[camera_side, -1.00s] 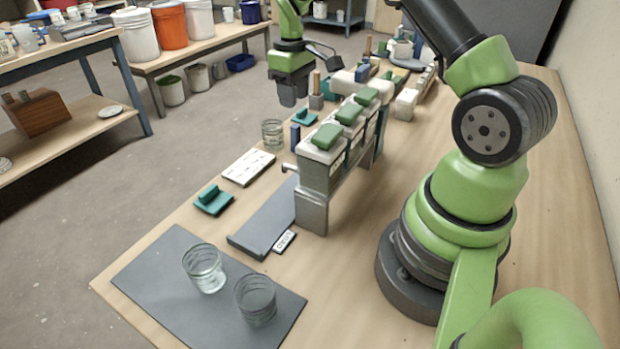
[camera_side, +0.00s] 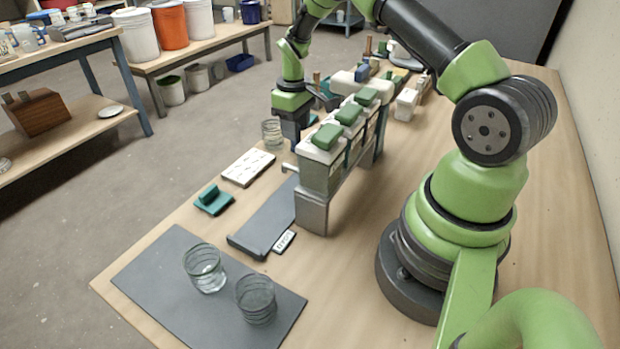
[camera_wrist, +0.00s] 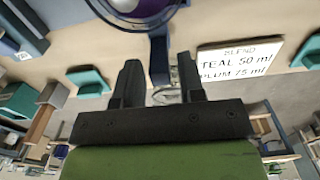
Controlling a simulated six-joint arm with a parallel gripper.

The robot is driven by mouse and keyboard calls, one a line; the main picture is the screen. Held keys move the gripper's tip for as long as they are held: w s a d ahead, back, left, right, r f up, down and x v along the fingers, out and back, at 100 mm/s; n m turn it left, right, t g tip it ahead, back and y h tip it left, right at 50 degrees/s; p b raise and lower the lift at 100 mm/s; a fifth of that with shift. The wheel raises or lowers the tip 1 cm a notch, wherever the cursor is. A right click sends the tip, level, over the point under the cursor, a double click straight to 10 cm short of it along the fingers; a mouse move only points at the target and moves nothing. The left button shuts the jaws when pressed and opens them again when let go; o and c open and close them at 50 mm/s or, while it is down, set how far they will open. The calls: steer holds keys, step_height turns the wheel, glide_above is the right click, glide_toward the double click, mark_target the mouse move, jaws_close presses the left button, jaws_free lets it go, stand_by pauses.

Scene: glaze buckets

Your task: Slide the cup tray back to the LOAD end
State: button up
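The grey slide track (camera_side: 268,222) runs under the dispenser rack, with the LOAD label (camera_side: 284,241) at its near end. The cup tray's body is mostly hidden in the side view. In the wrist view, an upright blue bar (camera_wrist: 159,62), apparently the tray's handle, stands between my fingertips (camera_wrist: 160,78). A cup with purple contents (camera_wrist: 140,8) shows at the top edge beside it. My gripper (camera_side: 293,134) is low at the rack's left side, away from the LOAD end. Its fingers are apart, with gaps visible beside the bar.
The dispenser rack (camera_side: 318,178) with green-topped units stands close right of my gripper. A clear glass (camera_side: 272,133) stands close left. A white recipe card (camera_side: 248,167) and a teal block (camera_side: 214,199) lie nearer. Two glasses (camera_side: 204,270) stand on a dark mat (camera_side: 165,275).

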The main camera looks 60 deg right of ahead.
jaws_close()
steer(key=shift+a, duration=5.5)
steer(key=shift+a, duration=5.9)
steer(key=shift+o, duration=0.9)
jaws_free()
steer(key=shift+r, duration=0.1)
step_height(320, 180, up, 7)
